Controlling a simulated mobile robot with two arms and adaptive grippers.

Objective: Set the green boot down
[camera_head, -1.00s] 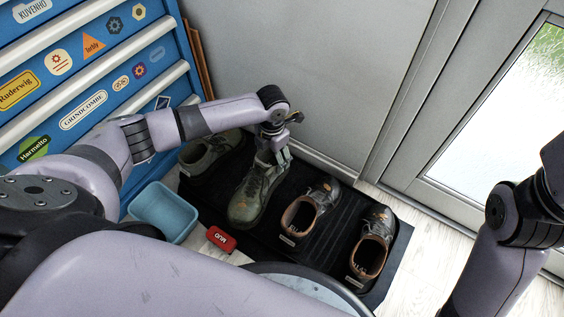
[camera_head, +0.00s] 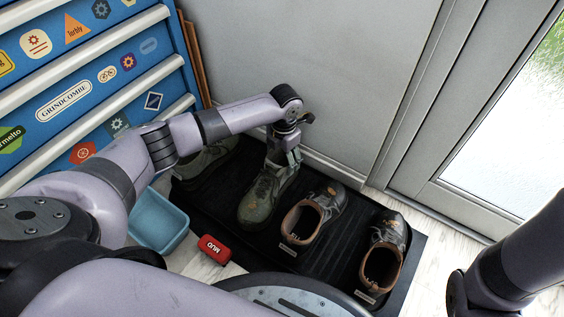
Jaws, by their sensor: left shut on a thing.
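The green boot (camera_head: 262,200) is on or just above the black boot tray (camera_head: 222,222), between another green boot and a brown-lined shoe. My left gripper (camera_head: 283,160) is shut on the boot's upper end, and its toe points toward the front of the tray. I cannot tell for sure whether its sole touches the tray. The other green boot (camera_head: 205,163) stands at the tray's left end, partly behind my left arm. My right arm shows at the right edge, but its gripper is out of view.
Two brown-lined dark shoes (camera_head: 313,215) and (camera_head: 384,258) stand on the tray's right side. A blue bin (camera_head: 158,222) and a red box marked MUD (camera_head: 215,249) lie in front of the tray. A blue tool chest (camera_head: 75,85) is at left, a glass door (camera_head: 510,130) at right.

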